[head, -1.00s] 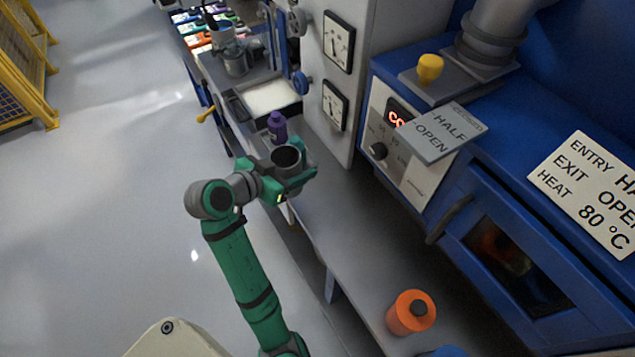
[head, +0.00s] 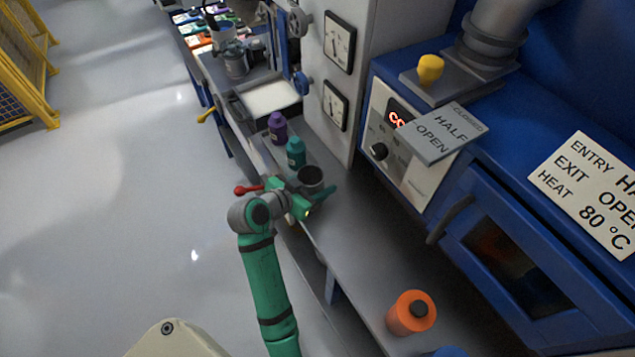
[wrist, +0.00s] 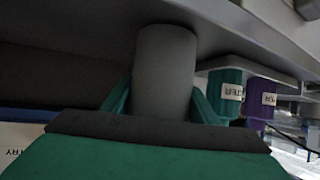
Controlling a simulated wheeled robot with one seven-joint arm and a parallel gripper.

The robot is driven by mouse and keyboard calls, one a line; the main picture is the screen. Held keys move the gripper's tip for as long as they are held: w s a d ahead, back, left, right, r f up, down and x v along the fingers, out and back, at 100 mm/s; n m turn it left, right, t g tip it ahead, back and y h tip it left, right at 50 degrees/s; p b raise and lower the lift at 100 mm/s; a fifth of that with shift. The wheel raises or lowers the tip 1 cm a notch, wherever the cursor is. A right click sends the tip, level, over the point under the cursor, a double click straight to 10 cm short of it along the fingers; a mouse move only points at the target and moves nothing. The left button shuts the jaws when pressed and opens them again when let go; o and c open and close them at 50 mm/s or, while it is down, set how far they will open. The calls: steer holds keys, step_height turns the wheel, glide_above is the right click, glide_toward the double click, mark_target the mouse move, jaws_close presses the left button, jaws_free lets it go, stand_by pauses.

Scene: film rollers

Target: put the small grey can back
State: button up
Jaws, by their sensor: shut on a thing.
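The small grey can (head: 311,176) is upright with its dark open top showing in the head view. My gripper (head: 317,194) is shut around it, over the grey bench (head: 350,245). In the wrist view the grey can (wrist: 165,70) stands between the two green fingers (wrist: 163,103). Its far end meets the grey surface there, touching or very close; I cannot tell which.
A teal bottle (head: 296,153) and a purple bottle (head: 278,128) stand just behind the can. A red handle (head: 249,190) is left of my gripper. The blue oven (head: 520,250) borders the right; bench between is clear.

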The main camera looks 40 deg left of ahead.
mark_target(311, 189)
steer(key=o, duration=1.4)
steer(key=shift+f, duration=0.1)
steer(key=shift+r, duration=0.2)
steer(key=v, duration=1.2)
steer(key=shift+f, duration=0.1)
